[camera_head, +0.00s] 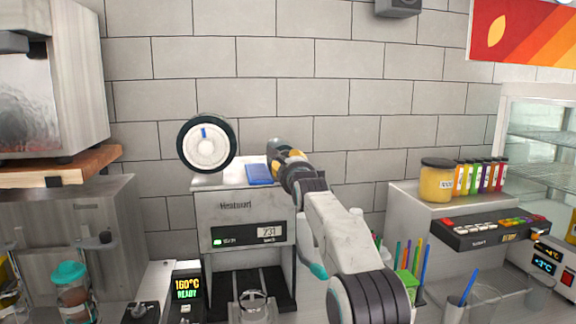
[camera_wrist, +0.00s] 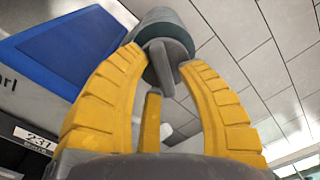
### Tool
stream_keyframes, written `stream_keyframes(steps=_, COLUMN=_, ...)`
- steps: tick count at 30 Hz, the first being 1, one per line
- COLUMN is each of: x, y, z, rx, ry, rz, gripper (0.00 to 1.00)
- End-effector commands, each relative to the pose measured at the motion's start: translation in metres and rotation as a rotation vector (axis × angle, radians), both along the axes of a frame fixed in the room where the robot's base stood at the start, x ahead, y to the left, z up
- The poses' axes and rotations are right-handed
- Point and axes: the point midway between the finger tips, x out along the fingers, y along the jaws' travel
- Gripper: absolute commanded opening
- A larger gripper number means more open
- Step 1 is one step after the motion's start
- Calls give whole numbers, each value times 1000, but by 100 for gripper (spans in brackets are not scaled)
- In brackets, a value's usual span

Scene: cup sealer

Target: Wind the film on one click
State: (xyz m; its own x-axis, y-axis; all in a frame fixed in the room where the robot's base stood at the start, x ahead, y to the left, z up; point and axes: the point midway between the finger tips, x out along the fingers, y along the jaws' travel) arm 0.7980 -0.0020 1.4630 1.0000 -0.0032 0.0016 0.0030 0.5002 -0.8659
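The cup sealer (camera_head: 240,208) stands against the wall, with a film reel (camera_head: 207,145) at its top left, black-rimmed with a white hub and a blue mark. A blue panel (camera_head: 260,174) lies on its top and fills the upper left of the wrist view (camera_wrist: 75,52). A round dark grey knob (camera_wrist: 163,25) with a raised bar on its face is straight ahead of my gripper (camera_wrist: 167,58). My yellow fingers are apart, their tips on either side of the bar. Whether they touch the knob is unclear. In the head view my gripper (camera_head: 277,155) is right of the blue panel, its tips partly hidden.
The sealer's display (camera_head: 268,233) reads 231. A cup bay opens below. A temperature box (camera_head: 187,288) showing 160°C READY stands to the left. Right are coloured straws (camera_head: 412,257), a button panel (camera_head: 490,230) and a yellow jar (camera_head: 437,182). The wall above the sealer is clear.

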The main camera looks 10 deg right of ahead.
Motion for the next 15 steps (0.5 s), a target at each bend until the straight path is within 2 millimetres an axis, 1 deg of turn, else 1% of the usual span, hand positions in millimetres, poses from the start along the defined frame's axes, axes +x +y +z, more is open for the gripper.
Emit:
stream_keyframes(steps=1, x=0, y=0, z=0, rx=0, ry=0, rz=0, gripper=39)
stream_keyframes(steps=3, x=0, y=0, z=0, rx=0, ry=1, rz=0, gripper=45)
stream_keyframes(steps=4, x=0, y=0, z=0, rx=0, ry=1, rz=0, gripper=46)
stream_keyframes(steps=15, x=-2, y=0, z=0, rx=0, ry=1, rz=0, gripper=46)
